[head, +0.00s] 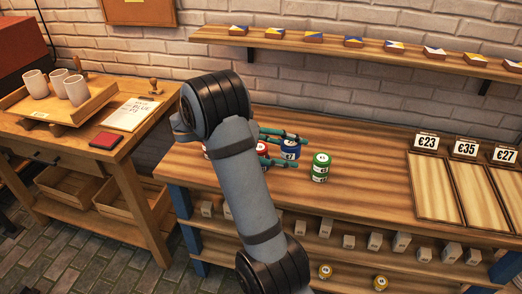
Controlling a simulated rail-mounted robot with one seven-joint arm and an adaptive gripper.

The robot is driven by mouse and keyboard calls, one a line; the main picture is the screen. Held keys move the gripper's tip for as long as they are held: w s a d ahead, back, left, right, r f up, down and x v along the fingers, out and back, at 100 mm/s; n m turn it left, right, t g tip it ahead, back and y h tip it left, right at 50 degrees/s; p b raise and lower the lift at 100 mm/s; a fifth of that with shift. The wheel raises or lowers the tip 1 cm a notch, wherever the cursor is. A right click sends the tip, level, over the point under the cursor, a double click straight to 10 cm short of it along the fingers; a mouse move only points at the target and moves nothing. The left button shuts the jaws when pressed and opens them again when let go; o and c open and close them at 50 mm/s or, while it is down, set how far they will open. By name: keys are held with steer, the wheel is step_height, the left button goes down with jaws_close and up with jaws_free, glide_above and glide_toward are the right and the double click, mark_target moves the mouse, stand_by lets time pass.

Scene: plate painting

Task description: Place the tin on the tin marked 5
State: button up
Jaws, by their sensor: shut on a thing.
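My gripper (294,150) reaches rightward from behind my arm, with its two teal fingers on either side of a blue tin (290,154). It appears shut on this blue tin, whose pale label carries a mark too small to read surely. A red tin (262,149) shows just left of the blue tin, partly covered by the fingers and my arm. Green tins (320,168), apparently one on another, stand on the counter right of the fingertips. A further red tin shows slightly at the left edge of my arm. I cannot make out which tin is marked 5.
The wooden counter (370,165) is clear between the green tins and the price-signed trays (437,187) at right. A wall shelf (340,45) holds painted pieces. A side table with mugs (76,90) stands left.

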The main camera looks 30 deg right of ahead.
steer(key=r+n+t, duration=0.1)
steer(key=w+d+r+t, duration=0.1)
steer(key=r, duration=0.1)
steer(key=r+n, duration=0.1)
steer(key=shift+w+d+r+n+t+h, duration=0.3)
steer(key=shift+w+d+r+t, duration=0.05)
steer(key=shift+w+t, duration=0.05)
steer(key=shift+w+d+r+n+t, duration=0.15)
steer(key=shift+r+n+t, duration=0.15)
steer(key=shift+t, duration=0.1)
steer(key=shift+n+t, duration=0.6)
steer(key=shift+w+f, duration=0.1)
steer(key=w+a+f+p, duration=0.1)
steer(key=w+f, duration=0.1)
steer(key=w, duration=0.1)
steer(key=w+a+f+p, duration=0.1)
steer(key=w+f, duration=0.1)
steer(key=w, duration=0.2)
steer(key=w+a+f+p, duration=0.1)
steer(key=w+a+f, duration=0.1)
steer(key=w+f, duration=0.1)
steer(key=shift+w+a, duration=0.1)
steer(key=shift+w, duration=0.25)
steer(key=shift+f, duration=1.85)
